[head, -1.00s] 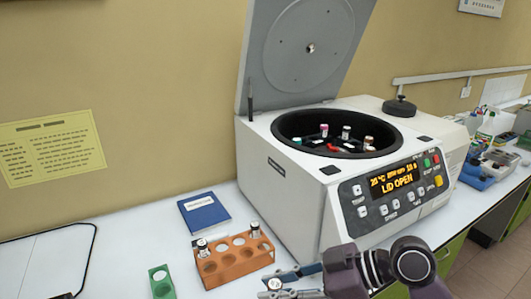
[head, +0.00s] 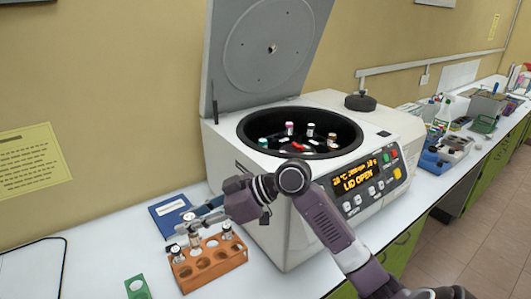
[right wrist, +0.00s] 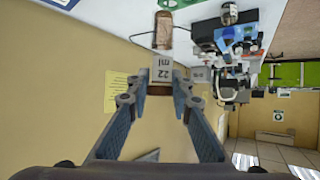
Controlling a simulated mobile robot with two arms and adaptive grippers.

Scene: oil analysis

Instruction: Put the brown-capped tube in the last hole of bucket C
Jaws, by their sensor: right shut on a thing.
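My right gripper (head: 198,222) is shut on a tube (head: 193,241) above or at the back of the orange rack (head: 215,268); I cannot tell if the tube is clear of it. In the right wrist view the gripper (right wrist: 157,95) has the tube, with a "22 ml" label (right wrist: 162,68) and a brown part between the fingertips. The centrifuge (head: 235,175) has its lid up and reads "LID OPEN". Several capped tubes stand in its rotor, including a pink-capped one (head: 289,128). Bucket letters are unreadable. My left gripper is out of view.
Two other tubes stand in the rack, one at its left end (head: 176,254) and one at its back right (head: 227,232). A small green rack (head: 138,288) is in front left. My right arm crosses the centrifuge's front.

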